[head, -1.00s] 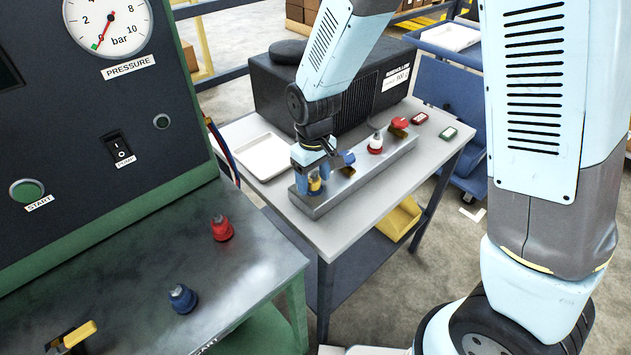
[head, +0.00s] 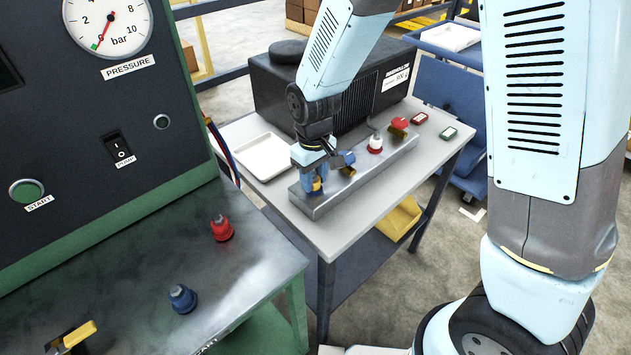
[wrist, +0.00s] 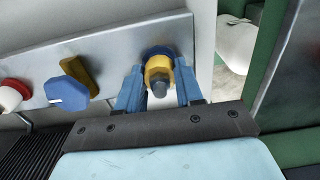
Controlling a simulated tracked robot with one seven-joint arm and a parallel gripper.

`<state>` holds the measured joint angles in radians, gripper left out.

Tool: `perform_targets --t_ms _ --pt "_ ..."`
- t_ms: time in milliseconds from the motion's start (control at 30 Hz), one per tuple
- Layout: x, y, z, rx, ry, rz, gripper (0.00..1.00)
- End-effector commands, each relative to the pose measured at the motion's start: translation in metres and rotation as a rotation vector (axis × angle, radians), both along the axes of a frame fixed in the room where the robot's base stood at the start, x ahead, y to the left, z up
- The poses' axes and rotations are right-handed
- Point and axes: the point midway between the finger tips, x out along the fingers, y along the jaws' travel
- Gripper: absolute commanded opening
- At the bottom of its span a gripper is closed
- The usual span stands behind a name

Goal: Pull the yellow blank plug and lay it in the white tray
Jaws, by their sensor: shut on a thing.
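The yellow blank plug (wrist: 159,71) is between the two blue fingers of my gripper (wrist: 158,82) in the wrist view, with a grey tip facing the camera and a blue ring around its far end. In the head view my gripper (head: 311,184) is shut on it at the near left end of a metal bar (head: 335,196). Whether the plug is still seated in the bar cannot be told. The white tray (head: 263,156) lies on the grey trolley top, left of the bar, and looks empty.
The bar also carries a blue-and-yellow fitting (wrist: 68,93) close to my gripper, a white-and-red plug (head: 376,144) and a red fitting (head: 399,124). A black box (head: 285,88) stands behind. The green-framed bench (head: 130,270) is at the left.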

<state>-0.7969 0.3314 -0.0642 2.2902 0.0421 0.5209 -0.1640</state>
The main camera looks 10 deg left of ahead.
Motion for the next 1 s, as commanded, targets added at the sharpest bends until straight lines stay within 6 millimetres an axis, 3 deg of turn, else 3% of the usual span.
perform_targets --t_ms 1000 --pt "0.000 0.000 0.031 0.002 -0.001 0.000 0.00"
